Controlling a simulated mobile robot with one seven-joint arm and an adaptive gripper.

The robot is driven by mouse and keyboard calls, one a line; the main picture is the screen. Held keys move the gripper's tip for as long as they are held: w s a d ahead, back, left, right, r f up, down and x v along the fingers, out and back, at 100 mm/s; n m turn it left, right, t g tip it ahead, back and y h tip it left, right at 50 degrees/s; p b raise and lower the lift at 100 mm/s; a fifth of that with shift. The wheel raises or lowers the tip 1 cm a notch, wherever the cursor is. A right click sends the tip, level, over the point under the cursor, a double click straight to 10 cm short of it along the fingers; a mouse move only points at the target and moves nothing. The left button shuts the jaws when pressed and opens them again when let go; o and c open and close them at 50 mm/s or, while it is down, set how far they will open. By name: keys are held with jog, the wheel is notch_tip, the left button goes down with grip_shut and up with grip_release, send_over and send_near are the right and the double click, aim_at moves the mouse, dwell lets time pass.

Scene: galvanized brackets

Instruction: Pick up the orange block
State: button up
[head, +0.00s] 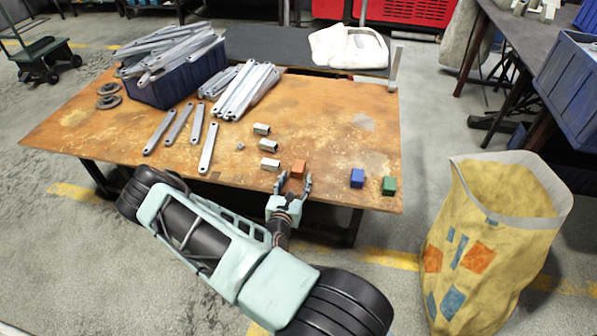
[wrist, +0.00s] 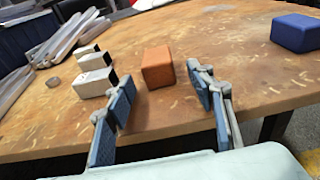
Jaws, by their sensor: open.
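The orange block (head: 299,169) stands on the brown table (head: 110,127) near its front edge. In the wrist view the orange block (wrist: 157,67) sits a little beyond my fingertips, in line with the gap between them. My gripper (head: 294,182) is open and empty, with its fingers over the table's front edge, pointing at the block. In the wrist view my gripper (wrist: 165,90) shows one finger to each side of the gap.
A blue block (head: 357,178) and a green block (head: 389,185) stand to the right. Several small metal pieces (head: 270,164) lie just left of the orange block. Long brackets (head: 207,148) and a dark blue bin (head: 180,92) are farther left. A yellow bag (head: 470,245) stands right of the table.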

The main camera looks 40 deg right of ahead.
aim_at(297, 175)
jog(key=x, duration=0.3)
jog(key=shift+b, duration=0.35)
jog(key=shift+r, duration=0.1)
grip_shut()
